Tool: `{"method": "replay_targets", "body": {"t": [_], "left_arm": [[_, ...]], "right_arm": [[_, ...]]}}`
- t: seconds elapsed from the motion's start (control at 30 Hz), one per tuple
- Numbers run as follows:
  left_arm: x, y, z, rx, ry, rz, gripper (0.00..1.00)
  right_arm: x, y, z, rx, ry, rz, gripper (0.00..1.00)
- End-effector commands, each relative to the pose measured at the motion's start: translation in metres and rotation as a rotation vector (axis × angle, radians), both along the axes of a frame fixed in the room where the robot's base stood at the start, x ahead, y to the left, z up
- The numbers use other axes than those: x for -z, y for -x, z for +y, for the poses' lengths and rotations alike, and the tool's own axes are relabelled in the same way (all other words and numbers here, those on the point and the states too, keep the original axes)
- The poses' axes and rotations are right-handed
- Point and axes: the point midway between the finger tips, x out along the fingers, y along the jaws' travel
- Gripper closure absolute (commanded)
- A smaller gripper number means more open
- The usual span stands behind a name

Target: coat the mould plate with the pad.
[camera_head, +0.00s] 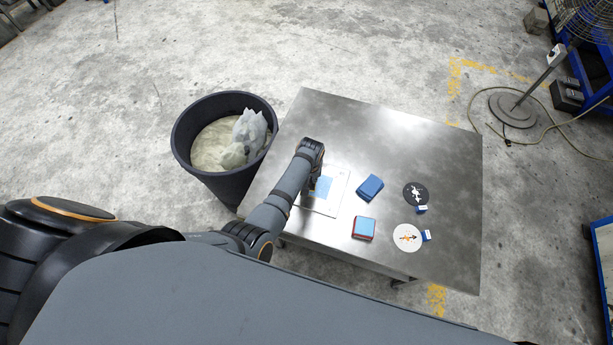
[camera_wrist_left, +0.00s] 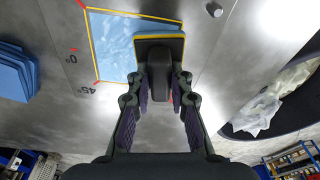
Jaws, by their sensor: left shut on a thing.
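The mould plate (camera_head: 338,182) lies flat on the steel table, partly hidden under my left arm. In the left wrist view a pale blue streaky area (camera_wrist_left: 112,42) with a yellow outline and red corner marks shows, beside "0°" and "45°" markings. My left gripper (camera_wrist_left: 161,88) is shut on the dark handle of the pad (camera_wrist_left: 160,44), which has a yellow edge. The pad covers part of the right side of the blue area; whether it touches the surface I cannot tell. In the head view my left gripper (camera_head: 312,188) is over the plate. My right gripper is out of view.
A blue stack (camera_head: 370,187) and a red-edged blue stack (camera_head: 363,228) stand right of the plate. Beyond them lie a black disc (camera_head: 416,193) and a white disc (camera_head: 407,237). A dark bin (camera_head: 225,183) holding crumpled film stands left of the table (camera_head: 440,150). The table's far side is clear.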

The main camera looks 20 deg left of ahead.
Motion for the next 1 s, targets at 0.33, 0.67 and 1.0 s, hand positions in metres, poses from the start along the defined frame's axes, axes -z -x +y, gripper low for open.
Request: {"method": "replay_targets", "body": {"t": [0.33, 0.67, 1.0], "left_arm": [[-0.005, -0.003, 0.0, 0.006, 0.028, -0.006, 1.0], [0.001, -0.006, 0.011, 0.006, 0.026, -0.005, 1.0], [0.002, -0.016, 0.009, 0.006, 0.025, -0.003, 1.0]], "right_arm": [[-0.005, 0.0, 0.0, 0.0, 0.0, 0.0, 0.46], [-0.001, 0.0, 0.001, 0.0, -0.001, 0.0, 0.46], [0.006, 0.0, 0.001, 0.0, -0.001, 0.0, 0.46]]}}
